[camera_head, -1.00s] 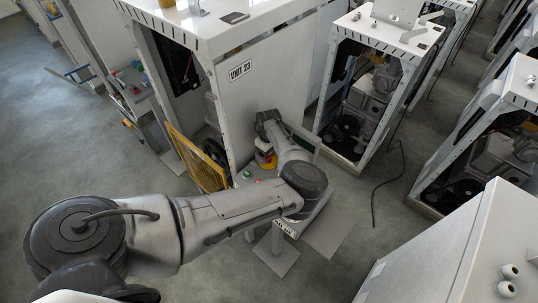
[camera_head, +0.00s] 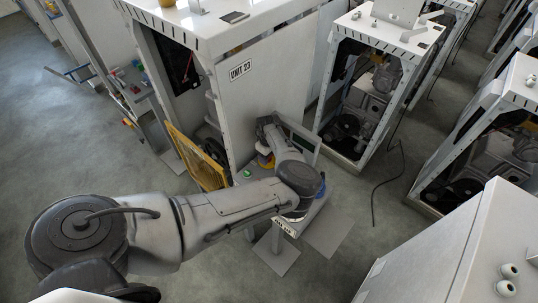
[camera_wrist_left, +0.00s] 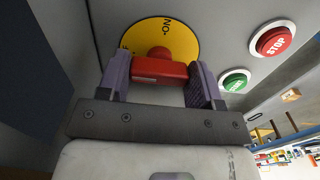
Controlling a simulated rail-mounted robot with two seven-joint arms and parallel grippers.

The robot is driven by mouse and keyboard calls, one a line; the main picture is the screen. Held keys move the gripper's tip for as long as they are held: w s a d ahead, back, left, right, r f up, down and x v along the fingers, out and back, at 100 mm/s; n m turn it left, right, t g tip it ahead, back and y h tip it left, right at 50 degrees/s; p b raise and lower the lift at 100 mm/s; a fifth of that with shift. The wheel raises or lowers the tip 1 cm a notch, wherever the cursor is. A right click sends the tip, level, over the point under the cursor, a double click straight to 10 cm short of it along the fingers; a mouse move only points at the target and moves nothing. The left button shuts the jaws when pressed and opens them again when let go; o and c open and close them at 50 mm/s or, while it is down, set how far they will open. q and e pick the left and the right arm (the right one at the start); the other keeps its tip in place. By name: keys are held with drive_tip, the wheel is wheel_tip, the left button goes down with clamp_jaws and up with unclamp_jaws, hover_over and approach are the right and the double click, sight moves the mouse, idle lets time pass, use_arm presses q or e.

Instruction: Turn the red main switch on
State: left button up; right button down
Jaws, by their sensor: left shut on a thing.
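The red main switch (camera_wrist_left: 162,68) is a red handle on a round yellow plate (camera_wrist_left: 183,35) with black lettering, set in a grey panel. In the left wrist view my left gripper (camera_wrist_left: 158,80) has one finger at each end of the red handle and is shut on it. The handle lies roughly level across that picture. The red handle is hidden there. My right gripper is not in view.
A red STOP button (camera_wrist_left: 272,41) and a green button (camera_wrist_left: 234,82) sit right of the switch. The cabinet marked UNIT 23 (camera_head: 275,85) stands behind the console. A yellow mesh guard (camera_head: 197,160) is at its left.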

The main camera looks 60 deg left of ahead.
use_arm(q)
drive_tip(key=c, duration=0.3)
drive_tip(key=m+p, duration=0.1)
drive_tip(key=m, duration=0.1)
drive_tip(key=m+p, duration=0.1)
drive_tip(key=p, duration=0.1)
drive_tip(key=shift+s+r+m, duration=0.1)
drive_tip(key=shift+r+m, duration=0.1)
drive_tip(key=shift+m, duration=0.2)
drive_tip(key=m+p, duration=0.4)
drive_tip(key=m, duration=0.1)
drive_tip(key=shift+s+p, duration=0.1)
drive_tip(key=shift+p, duration=0.25)
drive_tip(key=m+p, duration=0.3)
drive_tip(key=m, duration=0.2)
drive_tip(key=shift+a+m, duration=0.1)
drive_tip(key=shift+m, duration=0.2)
drive_tip(key=shift+f+m+p, duration=0.1)
drive_tip(key=shift+m+p, duration=0.7)
drive_tip(key=shift+m, duration=0.9)
